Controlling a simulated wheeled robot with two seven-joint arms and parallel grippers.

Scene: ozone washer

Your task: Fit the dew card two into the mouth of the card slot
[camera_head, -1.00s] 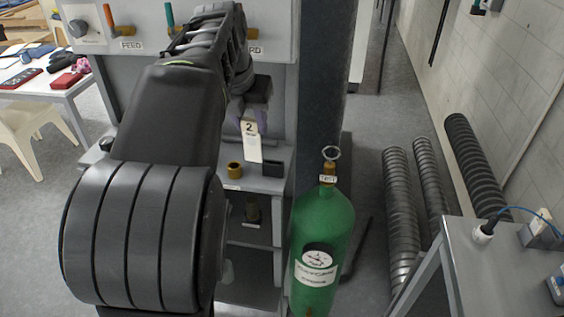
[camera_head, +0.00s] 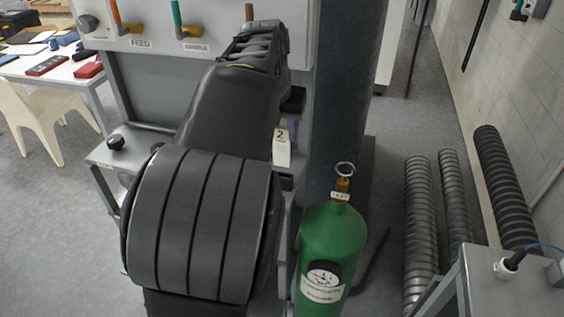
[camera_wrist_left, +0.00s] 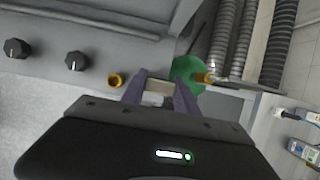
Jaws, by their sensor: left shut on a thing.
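The dew card two is a pale upright card marked "2" (camera_head: 281,151) in the head view, hanging below my left gripper beside my arm. My left gripper (camera_wrist_left: 160,84) has its two purple-grey fingers closed on the card's edge (camera_wrist_left: 157,88) in the left wrist view. In the head view the fingers are mostly hidden behind my arm. The card is over the shelf of the grey washer cabinet (camera_head: 150,85). I cannot make out the card slot; my arm and gripper cover much of the shelf. My right gripper is not in view.
A green gas cylinder (camera_head: 333,243) stands just right of the shelf. A brass ring (camera_wrist_left: 115,80) and black knobs (camera_wrist_left: 76,61) show on the cabinet in the left wrist view. A dark column (camera_head: 345,95) rises behind. Ribbed hoses (camera_head: 420,215) and a grey table (camera_head: 510,285) are at right.

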